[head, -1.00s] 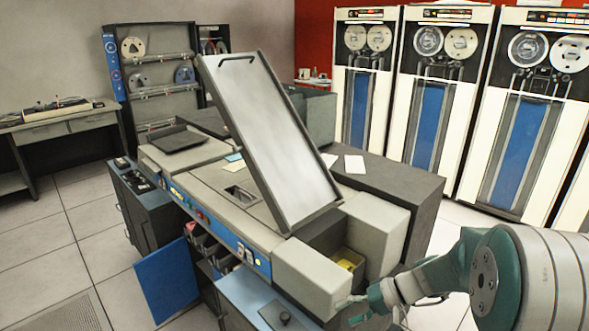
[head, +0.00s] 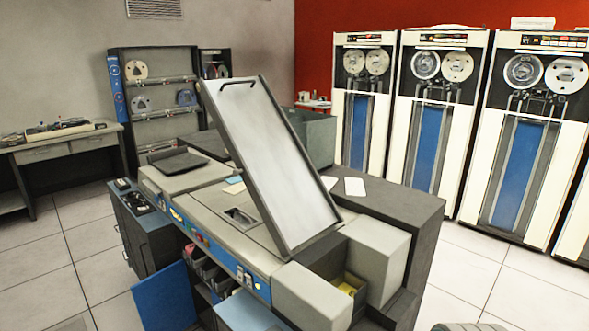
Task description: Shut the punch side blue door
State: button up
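A blue door (head: 168,297) stands open at the lower left of the card machine (head: 215,205), swung out from its front. Its lower edge is cut off by the frame. A second blue panel (head: 242,312) lies below the machine's front right, also cut off at the bottom. I cannot tell which of the two is on the punch side. Between them, an open bay (head: 205,275) shows dark shelves with cards or folders. My gripper is out of view; only a small piece of my arm shows at the bottom edge.
A large grey lid (head: 275,155) stands raised and tilted over the machine. Grey boxes (head: 378,250) and an open bin with something yellow (head: 350,285) sit at its right end. Tape cabinets (head: 435,120) line the right. Floor is clear at left and right.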

aim_at(163, 300)
jog(key=k+j, duration=0.1)
jog(key=j, duration=0.5)
jog(key=i+j+z, duration=0.1)
jog(key=j+z, duration=0.15)
jog(key=j, duration=0.85)
jog(key=j+z, duration=0.3)
jog(key=j, duration=0.85)
jog(key=i+j+z, duration=0.25)
jog(key=j, duration=0.85)
jog(key=k+j+z, duration=0.1)
jog(key=j+z, duration=0.2)
jog(key=j, duration=0.75)
jog(key=i+j+z, duration=0.1)
jog(key=j, duration=0.5)
jog(key=i+j+z, duration=0.1)
jog(key=j, duration=0.5)
jog(key=i+j+z, duration=0.1)
jog(key=j, duration=0.5)
jog(key=i+j+z, duration=0.1)
jog(key=j, duration=0.5)
jog(key=k, duration=0.15)
